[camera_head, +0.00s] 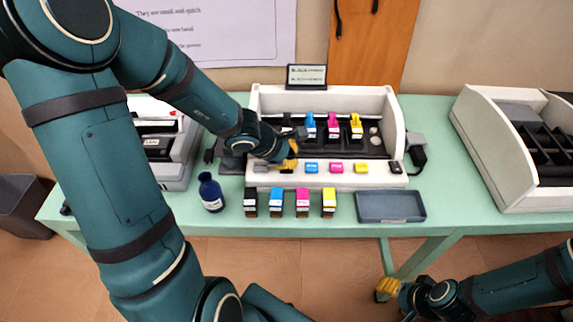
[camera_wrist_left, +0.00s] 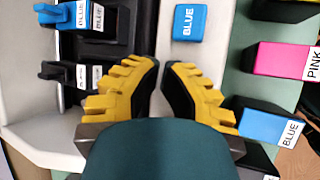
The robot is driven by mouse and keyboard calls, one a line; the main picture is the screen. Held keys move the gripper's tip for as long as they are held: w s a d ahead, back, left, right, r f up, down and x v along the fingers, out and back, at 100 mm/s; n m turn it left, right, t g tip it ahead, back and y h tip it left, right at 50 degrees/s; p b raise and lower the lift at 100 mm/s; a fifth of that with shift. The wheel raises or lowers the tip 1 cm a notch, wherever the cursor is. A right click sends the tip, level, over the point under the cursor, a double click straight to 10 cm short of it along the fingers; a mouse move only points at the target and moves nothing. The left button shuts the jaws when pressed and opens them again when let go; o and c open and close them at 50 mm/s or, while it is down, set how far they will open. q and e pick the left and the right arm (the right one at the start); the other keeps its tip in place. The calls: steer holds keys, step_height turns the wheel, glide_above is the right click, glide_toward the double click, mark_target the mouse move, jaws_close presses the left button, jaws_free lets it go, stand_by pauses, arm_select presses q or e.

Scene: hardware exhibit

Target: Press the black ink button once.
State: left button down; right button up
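The printer-like exhibit (camera_head: 388,120) stands on the green table with a row of coloured buttons on its white front ledge. The black button (camera_head: 287,167) is partly covered by my left gripper (camera_head: 292,156) in the head view. The blue button (camera_head: 311,167) shows just ahead of the fingertips in the left wrist view (camera_wrist_left: 190,22). My left gripper's yellow fingertips (camera_wrist_left: 161,66) are drawn close together with nothing between them, over the ledge. Contact with the black button cannot be seen. My right gripper (camera_head: 388,287) hangs low, in front of the table; its finger gap is unclear.
Pink (camera_head: 336,168) and yellow (camera_head: 361,168) buttons continue the row. Several ink cartridges (camera_head: 302,202), a dark blue bottle (camera_head: 210,191) and a grey tray (camera_head: 390,206) stand in front. A white divided box (camera_head: 480,150) is at the right.

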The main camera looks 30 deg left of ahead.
arm_select(q)
steer(key=shift+r, duration=0.1)
steer(key=shift+r+p, duration=0.85)
step_height(320, 180, up, 5)
steer(key=p, duration=0.4)
steer(key=shift+r+p, duration=0.1)
steer(key=shift+p, duration=0.3)
stand_by(0.3)
